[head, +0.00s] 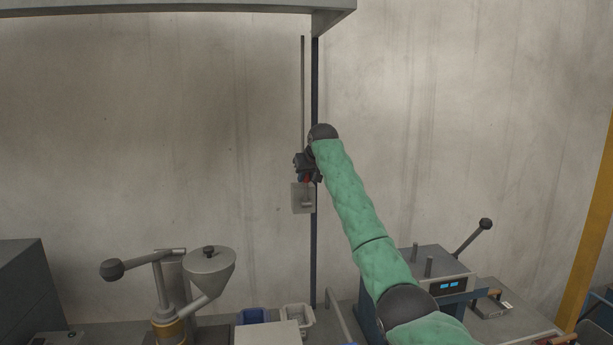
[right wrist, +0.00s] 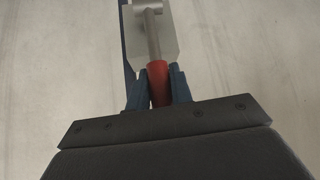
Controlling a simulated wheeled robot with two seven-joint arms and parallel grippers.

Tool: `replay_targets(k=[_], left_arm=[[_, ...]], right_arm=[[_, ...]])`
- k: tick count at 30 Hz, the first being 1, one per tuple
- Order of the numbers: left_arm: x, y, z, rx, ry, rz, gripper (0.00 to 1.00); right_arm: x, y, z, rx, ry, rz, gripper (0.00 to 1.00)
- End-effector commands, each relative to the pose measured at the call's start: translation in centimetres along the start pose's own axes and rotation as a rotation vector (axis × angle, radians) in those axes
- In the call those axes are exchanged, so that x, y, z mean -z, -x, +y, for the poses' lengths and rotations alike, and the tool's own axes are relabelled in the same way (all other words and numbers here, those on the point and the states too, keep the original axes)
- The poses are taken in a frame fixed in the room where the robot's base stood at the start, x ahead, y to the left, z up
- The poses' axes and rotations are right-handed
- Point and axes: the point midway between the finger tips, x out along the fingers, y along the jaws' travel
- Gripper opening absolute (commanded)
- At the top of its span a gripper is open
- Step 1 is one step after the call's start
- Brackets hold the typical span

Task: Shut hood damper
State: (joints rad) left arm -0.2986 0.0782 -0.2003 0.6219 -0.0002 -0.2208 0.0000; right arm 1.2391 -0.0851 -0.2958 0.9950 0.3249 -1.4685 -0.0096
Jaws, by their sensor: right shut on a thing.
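The hood (head: 180,6) spans the top left of the head view, with a thin rod (head: 303,90) and a dark blue post (head: 315,240) below its right end. The damper's pale plate (head: 301,198) is at the lower end of the rod, beside the post. My right gripper (head: 307,178) is at the top of this plate. In the right wrist view, its two blue fingers are shut on the red grip (right wrist: 158,82) of a grey metal lever (right wrist: 152,35) that joins the plate. The damper flap itself is not clearly seen. My left gripper is not in view.
A funnel machine (head: 210,275) with a ball-ended lever stands at the lower left. A blue bin (head: 254,315) and a white basket (head: 298,317) sit below the post. A machine with a blue display (head: 452,285) is at right. The wall around the gripper is clear.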

Motion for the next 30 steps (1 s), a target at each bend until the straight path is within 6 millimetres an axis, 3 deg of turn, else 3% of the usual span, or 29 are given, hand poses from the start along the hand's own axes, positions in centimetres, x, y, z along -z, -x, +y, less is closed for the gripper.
replay_targets(k=[7,8,10,11,20,26,28,30], left_arm=[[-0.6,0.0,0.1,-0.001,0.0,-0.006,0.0],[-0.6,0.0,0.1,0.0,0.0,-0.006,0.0],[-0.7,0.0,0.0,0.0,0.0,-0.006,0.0],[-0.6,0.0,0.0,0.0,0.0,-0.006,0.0],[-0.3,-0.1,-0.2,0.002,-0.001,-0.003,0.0],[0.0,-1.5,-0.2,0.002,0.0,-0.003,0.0],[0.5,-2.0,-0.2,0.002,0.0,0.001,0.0],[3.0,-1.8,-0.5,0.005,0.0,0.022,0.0]], right_arm=[[0.1,0.1,0.1,-0.001,-0.001,0.002,0.0],[0.1,0.1,0.1,-0.001,-0.001,0.002,0.28],[0.1,0.1,0.1,-0.001,-0.001,0.002,0.41],[0.1,0.1,0.1,-0.001,-0.001,0.002,0.43],[0.0,0.1,0.0,-0.001,0.0,0.002,0.43],[-0.1,1.6,0.1,0.0,0.0,0.004,0.43],[-0.1,2.6,0.1,-0.001,-0.001,0.005,0.43],[-0.1,3.5,0.1,-0.001,-0.001,0.004,0.43]])
